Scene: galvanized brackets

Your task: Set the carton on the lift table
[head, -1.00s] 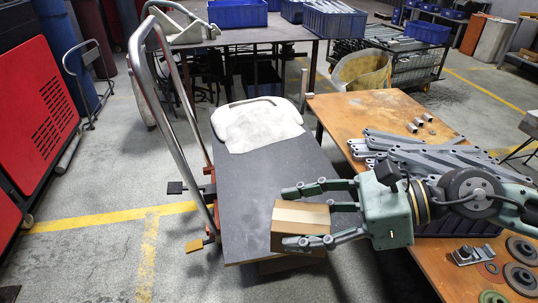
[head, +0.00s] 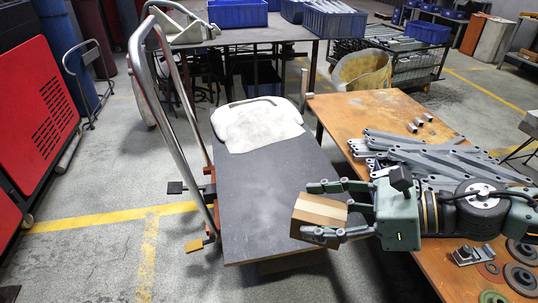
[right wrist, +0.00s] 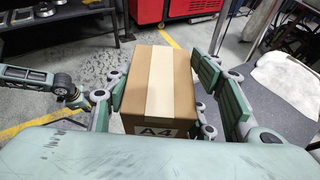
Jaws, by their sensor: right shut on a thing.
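The brown carton (head: 318,213) with a pale tape strip is held between the fingers of my right gripper (head: 337,210), over the near right part of the lift table. In the right wrist view the carton (right wrist: 158,85) sits between the fingers, with an A4 label on its near face. The lift table (head: 250,200) has a dark grey top and a bent metal handle on its left. I cannot tell whether the carton touches the top. My left gripper does not show in the head view; part of my left arm appears at the left of the right wrist view.
A white pad (head: 255,122) covers the far end of the lift table. The wooden workbench (head: 350,118) on the right holds grey brackets (head: 430,155) and discs (head: 520,251). The middle and near left of the lift table's top are bare.

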